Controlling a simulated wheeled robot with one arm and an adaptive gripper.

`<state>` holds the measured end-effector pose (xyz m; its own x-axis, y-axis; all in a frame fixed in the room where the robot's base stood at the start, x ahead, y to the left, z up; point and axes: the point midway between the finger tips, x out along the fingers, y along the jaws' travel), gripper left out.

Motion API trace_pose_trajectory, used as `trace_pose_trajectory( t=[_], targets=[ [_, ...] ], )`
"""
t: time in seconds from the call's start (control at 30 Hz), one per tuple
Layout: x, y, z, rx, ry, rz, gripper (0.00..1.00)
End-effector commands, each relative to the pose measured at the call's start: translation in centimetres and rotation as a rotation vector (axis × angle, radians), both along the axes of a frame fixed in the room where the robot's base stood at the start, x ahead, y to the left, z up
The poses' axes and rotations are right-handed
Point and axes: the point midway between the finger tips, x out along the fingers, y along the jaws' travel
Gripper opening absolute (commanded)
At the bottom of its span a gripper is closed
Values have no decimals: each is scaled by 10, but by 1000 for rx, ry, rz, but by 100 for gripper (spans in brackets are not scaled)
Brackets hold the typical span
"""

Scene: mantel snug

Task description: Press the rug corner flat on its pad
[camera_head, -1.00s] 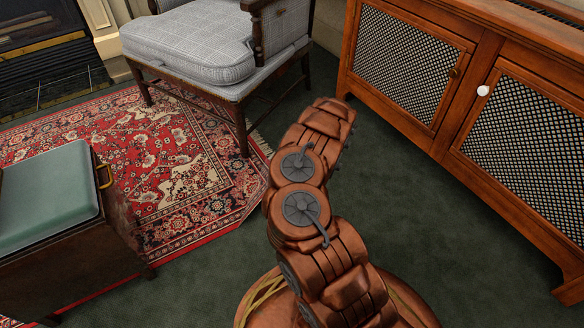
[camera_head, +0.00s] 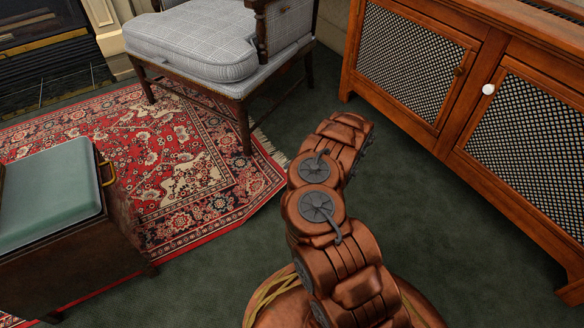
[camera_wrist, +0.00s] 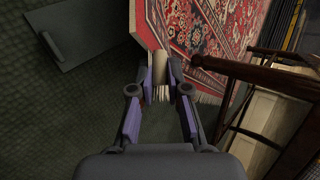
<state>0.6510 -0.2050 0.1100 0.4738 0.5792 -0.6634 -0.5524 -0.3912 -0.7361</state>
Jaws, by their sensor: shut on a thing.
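The red patterned rug (camera_head: 165,165) lies on the dark green carpet, and its near right corner looks cut off or lifted beside my arm. In the wrist view the rug (camera_wrist: 205,38) shows at the upper middle. My gripper (camera_wrist: 162,72) is shut on the rug corner (camera_wrist: 160,64), a pale piece between the purple-sided fingers, with fringe just right of them. A flat dark grey pad (camera_wrist: 85,32) lies on the carpet at the upper left, apart from the fingers. My arm hides the gripper in the head view.
A grey checked armchair (camera_head: 195,45) stands on the rug's far right side; its dark wood frame (camera_wrist: 265,75) is close right of my gripper. A teal-topped stool (camera_head: 50,195) stands at left, a wooden cabinet (camera_head: 455,130) at right. Carpet between is clear.

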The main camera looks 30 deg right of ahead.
Motion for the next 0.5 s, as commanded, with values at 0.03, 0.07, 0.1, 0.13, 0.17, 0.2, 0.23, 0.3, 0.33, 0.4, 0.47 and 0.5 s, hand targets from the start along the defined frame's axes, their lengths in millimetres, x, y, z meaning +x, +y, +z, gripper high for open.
trace_pose_trajectory(
  t=[0.03,0.07,0.1,0.13,0.17,0.2,0.23,0.3,0.33,0.4,0.47,0.5],
  targets=[
    [-2,6,-2,8,6,13,0],
    [-2,7,-2,8,6,13,19],
    [-2,6,-2,7,6,12,23],
    [-2,6,-2,7,6,10,26],
    [-2,5,-2,6,5,9,29],
    [-1,4,-1,6,4,7,33],
    [-1,3,-1,5,4,6,36],
    [-1,2,-1,4,3,4,41],
    [-1,1,-1,4,3,2,41],
    [-1,1,-1,3,3,2,41],
    [-1,1,-1,3,2,1,41],
    [-1,0,0,3,2,1,41]
  ],
)
